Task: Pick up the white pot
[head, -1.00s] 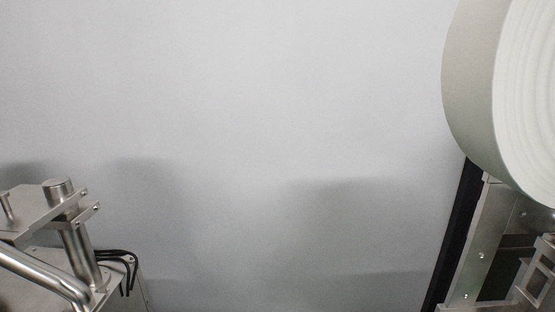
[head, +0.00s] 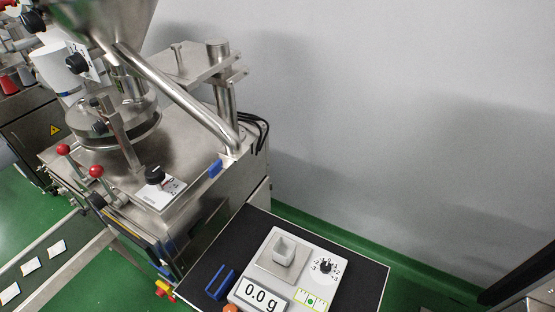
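The white pot (head: 284,250) is a small square cup. It stands upright on the metal plate of a white scale (head: 275,296) in the lower middle of the head view. The scale's display reads 0.0 g. The scale rests on a black table top (head: 355,277). Neither of my grippers shows in this view.
A steel packing machine (head: 190,150) with a hopper, red-knobbed levers and a dial stands left of the table. A blue item (head: 220,284) lies beside the scale. White teabags (head: 30,266) lie on a belt at lower left. A grey wall is behind.

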